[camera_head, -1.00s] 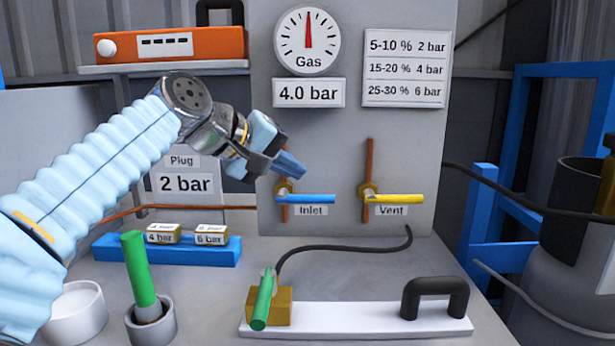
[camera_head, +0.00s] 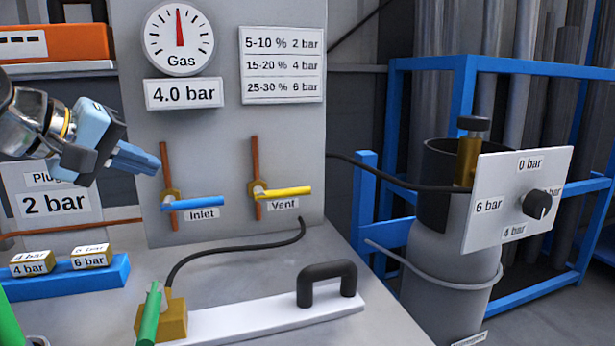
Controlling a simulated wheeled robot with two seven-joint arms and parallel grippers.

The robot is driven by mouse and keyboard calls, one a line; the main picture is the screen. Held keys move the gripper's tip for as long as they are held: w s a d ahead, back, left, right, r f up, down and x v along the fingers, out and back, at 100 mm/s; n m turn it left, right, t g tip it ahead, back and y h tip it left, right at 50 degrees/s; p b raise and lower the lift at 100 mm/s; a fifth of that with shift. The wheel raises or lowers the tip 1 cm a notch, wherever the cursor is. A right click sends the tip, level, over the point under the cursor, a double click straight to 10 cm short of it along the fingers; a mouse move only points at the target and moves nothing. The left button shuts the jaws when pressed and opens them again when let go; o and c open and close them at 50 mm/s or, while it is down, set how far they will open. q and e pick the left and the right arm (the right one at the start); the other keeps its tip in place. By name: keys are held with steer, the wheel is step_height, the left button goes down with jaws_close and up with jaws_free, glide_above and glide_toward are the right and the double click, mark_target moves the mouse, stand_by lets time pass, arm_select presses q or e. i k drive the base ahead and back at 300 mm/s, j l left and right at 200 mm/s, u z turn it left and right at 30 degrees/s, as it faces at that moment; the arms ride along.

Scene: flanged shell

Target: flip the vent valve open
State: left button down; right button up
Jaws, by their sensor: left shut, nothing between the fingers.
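The vent valve has a yellow lever (camera_head: 284,192) on a brass body (camera_head: 258,189), set on a vertical copper pipe on the grey panel. The lever lies horizontal, pointing right, above the Vent label (camera_head: 284,205). To its left is the inlet valve with a blue lever (camera_head: 195,203), also horizontal. My left gripper (camera_head: 152,163) is shut and empty, in front of the panel, up and left of the inlet lever and well left of the vent lever. My right gripper is not in view.
The gas gauge (camera_head: 180,38) stands above a 4.0 bar sign (camera_head: 184,93). A white plate with a black handle (camera_head: 327,283) and a brass block (camera_head: 162,318) lies on the bench. At right stands a grey cylinder (camera_head: 440,290) with a dial board (camera_head: 510,204), beside a blue rack (camera_head: 392,100).

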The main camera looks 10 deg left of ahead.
mark_target(260, 195)
steer(key=k+l, duration=1.2)
steer(key=k, duration=0.1)
